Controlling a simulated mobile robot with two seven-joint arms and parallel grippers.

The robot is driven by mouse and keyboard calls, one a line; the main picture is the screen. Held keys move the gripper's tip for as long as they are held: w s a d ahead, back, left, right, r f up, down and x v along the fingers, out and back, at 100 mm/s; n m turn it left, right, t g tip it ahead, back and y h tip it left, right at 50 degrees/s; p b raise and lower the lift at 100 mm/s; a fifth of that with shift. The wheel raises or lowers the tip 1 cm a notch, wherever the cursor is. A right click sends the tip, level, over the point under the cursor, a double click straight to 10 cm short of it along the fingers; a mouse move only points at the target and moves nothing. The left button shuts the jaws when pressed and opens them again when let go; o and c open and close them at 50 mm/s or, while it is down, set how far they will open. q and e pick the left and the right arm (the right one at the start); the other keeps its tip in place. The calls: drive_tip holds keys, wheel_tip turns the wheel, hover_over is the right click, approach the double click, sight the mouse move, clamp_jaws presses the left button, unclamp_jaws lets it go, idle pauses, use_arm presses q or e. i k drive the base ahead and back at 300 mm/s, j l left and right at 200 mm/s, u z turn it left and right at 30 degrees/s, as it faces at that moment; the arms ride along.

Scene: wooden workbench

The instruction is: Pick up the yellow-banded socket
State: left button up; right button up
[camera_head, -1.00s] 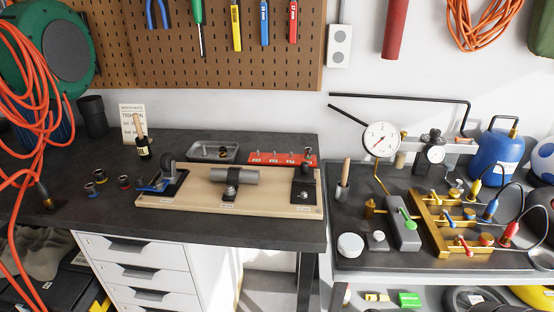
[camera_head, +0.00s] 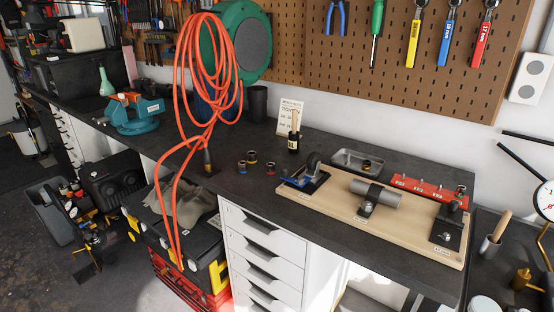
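Three small dark sockets stand close together on the dark benchtop, left of the wooden fixture board. The rear one, which appears to be the yellow-banded socket (camera_head: 252,157), is small, and its band is hard to make out. A socket with a blue band (camera_head: 241,166) stands in front and to its left. A socket with a reddish band (camera_head: 271,168) stands to its right. Neither of my grippers is in view.
The wooden board (camera_head: 400,222) with clamps and a grey cylinder lies to the right. An orange hose (camera_head: 208,80) hangs left of the sockets. Drawers (camera_head: 262,262) are below.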

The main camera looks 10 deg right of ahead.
sight(252, 156)
drive_tip(key=i+j+z, duration=0.1)
drive_tip(key=j, duration=0.25)
drive_tip(key=i+j+z, duration=0.1)
drive_tip(key=i+j, duration=0.15)
drive_tip(key=i+j+z, duration=0.1)
drive_tip(key=j, duration=0.35)
drive_tip(key=i+j, duration=0.15)
drive_tip(key=j, duration=0.2)
drive_tip(key=i+j+z, duration=0.15)
drive_tip(key=j, duration=0.2)
drive_tip(key=i+j+z, duration=0.1)
drive_tip(key=j, duration=0.3)
drive_tip(key=i+j+z, duration=0.1)
drive_tip(key=j, duration=0.25)
